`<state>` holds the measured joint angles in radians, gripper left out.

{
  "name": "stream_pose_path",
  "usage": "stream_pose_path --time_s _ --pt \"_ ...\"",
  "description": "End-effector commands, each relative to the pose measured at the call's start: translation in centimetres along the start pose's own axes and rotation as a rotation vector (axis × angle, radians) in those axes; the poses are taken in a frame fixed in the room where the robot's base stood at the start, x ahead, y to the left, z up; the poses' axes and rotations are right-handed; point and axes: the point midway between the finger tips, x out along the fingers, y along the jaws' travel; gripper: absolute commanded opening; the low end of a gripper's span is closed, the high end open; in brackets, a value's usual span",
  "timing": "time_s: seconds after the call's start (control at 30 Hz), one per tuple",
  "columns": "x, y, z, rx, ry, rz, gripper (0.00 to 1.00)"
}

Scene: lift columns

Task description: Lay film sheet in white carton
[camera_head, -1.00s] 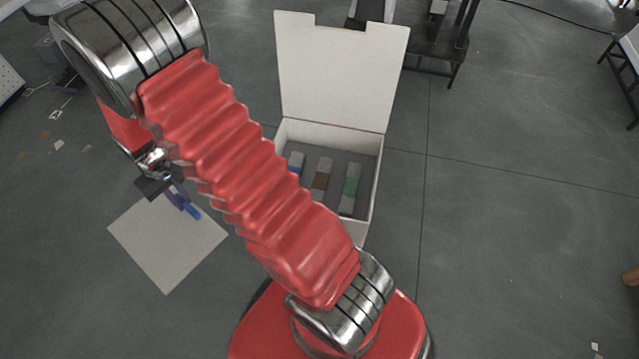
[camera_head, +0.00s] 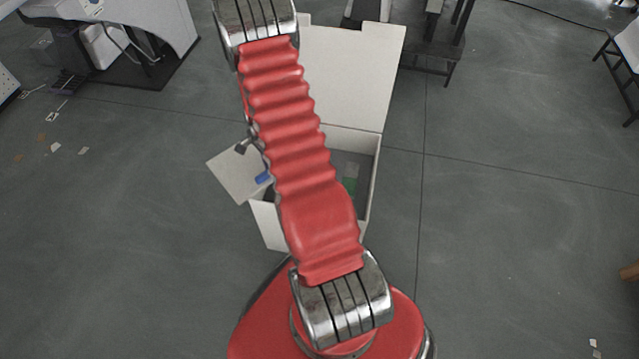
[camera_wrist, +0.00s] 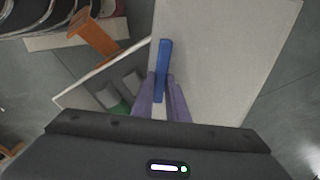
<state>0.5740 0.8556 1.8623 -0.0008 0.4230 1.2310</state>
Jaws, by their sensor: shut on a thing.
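The film sheet (camera_head: 231,175) is a flat, pale grey square beside the left wall of the white carton, partly overlapping it in the head view. My gripper (camera_head: 263,179) is shut on a blue piece on the sheet; the arm hides much of this. In the wrist view my gripper (camera_wrist: 161,96) has its purple fingers closed around the blue strip (camera_wrist: 164,62), with the film sheet (camera_wrist: 215,60) beneath it. The white carton (camera_head: 270,228) stands open, its lid (camera_head: 362,75) upright at the back. My arm covers most of its inside.
Inside the carton, a green-marked block (camera_head: 349,184) shows right of my arm; the wrist view also shows grey blocks (camera_wrist: 107,97) there. A dark stand (camera_head: 435,45) is behind the carton.

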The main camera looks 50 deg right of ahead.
Motion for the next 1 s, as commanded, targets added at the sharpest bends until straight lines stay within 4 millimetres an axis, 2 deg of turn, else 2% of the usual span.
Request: stream_pose_path --time_s 0.03,0.2,0.3,0.43,0.6,1.0 --pt "0.7 0.7 -1.8 0.095 -0.001 0.002 0.0" --pt "3.0 3.1 -6.9 0.428 -0.001 0.003 0.0" --pt "4.3 4.6 -9.7 0.616 0.0 0.001 0.0" --pt "5.6 6.4 -12.3 0.809 0.0 0.002 0.0" --pt "6.3 7.4 -13.8 0.924 0.0 -0.001 0.0" --pt "6.6 7.5 -13.8 0.931 0.0 0.0 0.0"
